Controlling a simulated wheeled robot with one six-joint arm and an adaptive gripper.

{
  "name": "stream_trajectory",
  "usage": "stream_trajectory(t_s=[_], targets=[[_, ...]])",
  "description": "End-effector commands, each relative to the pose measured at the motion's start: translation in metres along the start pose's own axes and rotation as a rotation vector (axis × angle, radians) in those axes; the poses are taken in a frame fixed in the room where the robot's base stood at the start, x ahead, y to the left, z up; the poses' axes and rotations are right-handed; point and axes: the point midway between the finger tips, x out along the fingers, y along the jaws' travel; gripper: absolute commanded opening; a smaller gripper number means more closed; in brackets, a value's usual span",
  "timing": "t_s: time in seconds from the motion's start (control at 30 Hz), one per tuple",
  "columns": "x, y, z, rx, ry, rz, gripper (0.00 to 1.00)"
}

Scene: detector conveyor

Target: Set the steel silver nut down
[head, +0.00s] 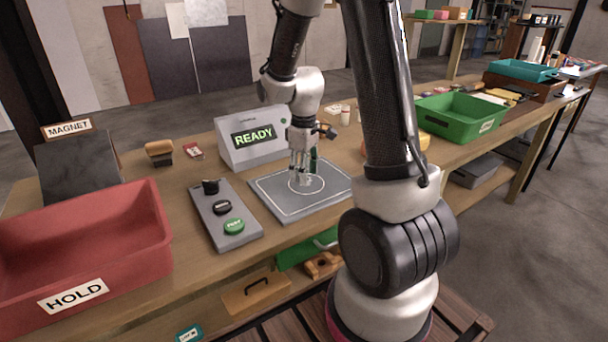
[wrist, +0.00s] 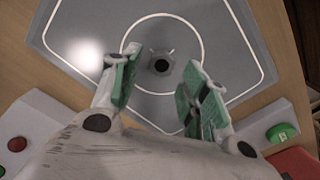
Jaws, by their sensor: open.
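The steel silver nut (wrist: 161,62) lies on the grey detector plate (wrist: 88,22), inside the white ring, with its dark hole facing up in the wrist view. My gripper (wrist: 158,84) is open, its two green-padded fingers apart on either side of the nut in that view, with clear gaps. In the head view my gripper (head: 305,176) points down just over the ring on the plate (head: 275,198). The nut is too small and too close to the fingers to make out clearly there.
A display box reading READY (head: 252,138) stands behind the plate. A button panel (head: 222,212) lies left of it. A red HOLD bin (head: 110,245) is at front left, a MAGNET block (head: 77,165) behind it. A green bin (head: 460,117) stands to the right.

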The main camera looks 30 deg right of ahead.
Motion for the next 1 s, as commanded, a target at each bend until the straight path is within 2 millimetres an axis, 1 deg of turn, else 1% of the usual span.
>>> stream_trajectory(t_s=[0.1,0.3,0.4,0.57,0.67,0.77,0.8,0.87,0.9,1.0], targets=[[-0.027,0.001,-0.001,0.000,0.006,0.005,0.45],[-0.072,0.001,-0.001,0.000,0.005,0.004,0.45],[-0.089,0.000,-0.001,0.000,0.004,0.003,0.45],[-0.106,0.000,0.000,0.002,0.004,0.003,0.45],[-0.120,-0.007,0.007,0.026,0.020,0.013,0.45],[-0.145,-0.023,0.024,0.090,0.061,0.038,0.45],[-0.156,-0.032,0.034,0.127,0.084,0.050,0.45],[-0.173,-0.048,0.052,0.189,0.124,0.067,0.45],[-0.182,-0.058,0.065,0.232,0.151,0.077,0.45],[-0.198,-0.084,0.096,0.337,0.220,0.095,0.45]])
